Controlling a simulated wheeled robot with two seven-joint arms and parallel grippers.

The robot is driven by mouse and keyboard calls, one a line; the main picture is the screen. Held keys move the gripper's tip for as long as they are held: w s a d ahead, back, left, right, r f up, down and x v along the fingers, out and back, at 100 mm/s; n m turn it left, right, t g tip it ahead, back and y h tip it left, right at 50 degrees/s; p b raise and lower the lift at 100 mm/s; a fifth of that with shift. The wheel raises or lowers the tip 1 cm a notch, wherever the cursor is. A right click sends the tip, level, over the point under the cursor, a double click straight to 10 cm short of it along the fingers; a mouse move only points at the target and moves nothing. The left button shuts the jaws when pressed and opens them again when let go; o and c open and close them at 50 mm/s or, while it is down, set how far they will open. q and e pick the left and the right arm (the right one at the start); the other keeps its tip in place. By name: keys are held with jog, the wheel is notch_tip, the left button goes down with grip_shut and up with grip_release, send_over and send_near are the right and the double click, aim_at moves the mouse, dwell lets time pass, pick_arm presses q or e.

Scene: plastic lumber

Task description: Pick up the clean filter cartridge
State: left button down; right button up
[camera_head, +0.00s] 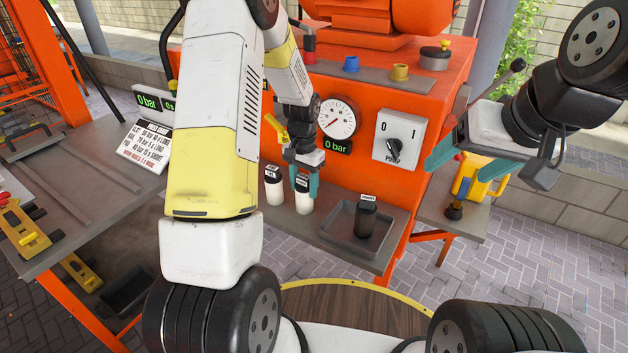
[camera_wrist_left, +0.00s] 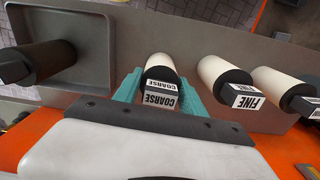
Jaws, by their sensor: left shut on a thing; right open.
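My left gripper (camera_head: 304,184) is shut on a white cartridge (camera_head: 304,204) with a dark cap. In the left wrist view its label reads COARSE, and this cartridge (camera_wrist_left: 161,68) sits between the teal fingers. A similar white cartridge (camera_head: 274,194) stands to its left in the head view. A dark, dirty-looking cartridge (camera_head: 366,219) stands in the grey tray (camera_head: 340,238). My right gripper (camera_head: 455,172) is open and empty at the right.
The orange machine (camera_head: 440,75) stands behind the shelf, with a gauge (camera_head: 337,118) and a pump switch (camera_head: 396,148). A printed sign (camera_head: 146,144) stands on the left bench. A yellow container (camera_head: 482,178) and a plunger-like tool (camera_head: 458,200) are on the right side table.

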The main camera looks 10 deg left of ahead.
aim_at(303, 179)
pick_arm(q)
jog(key=shift+r, duration=0.1)
jog(key=shift+r, duration=0.5)
jog(key=r, duration=0.1)
jog(key=s+r, duration=0.1)
jog(key=shift+r, duration=0.3)
jog(key=s+r, duration=0.3)
jog(key=s, duration=0.4)
jog(key=s+r, duration=0.2)
jog(key=s, duration=0.6)
jog(key=shift+a+r, duration=0.3)
jog(key=shift+r, duration=0.1)
